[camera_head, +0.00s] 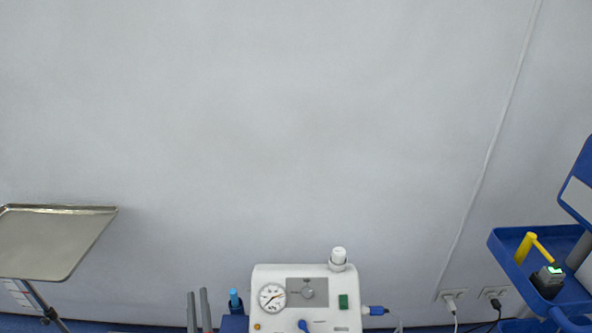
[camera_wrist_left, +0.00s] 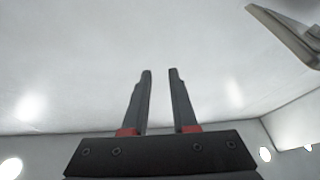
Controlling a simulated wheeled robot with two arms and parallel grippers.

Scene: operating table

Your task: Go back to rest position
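My left gripper (camera_head: 198,296) shows at the bottom edge of the head view, with two grey fingers pointing up and a narrow gap between them. In the left wrist view the same gripper (camera_wrist_left: 160,73) has its two dark fingers apart, with nothing between them. My right gripper is in neither view.
A white device with a gauge (camera_head: 305,300) stands right of my left gripper, a blue-capped item (camera_head: 234,299) between them. A metal tray (camera_head: 50,245) on a stand is at left. A blue cart (camera_head: 508,243) with a yellow-handled item (camera_head: 541,250) is at right. The wall behind is bare.

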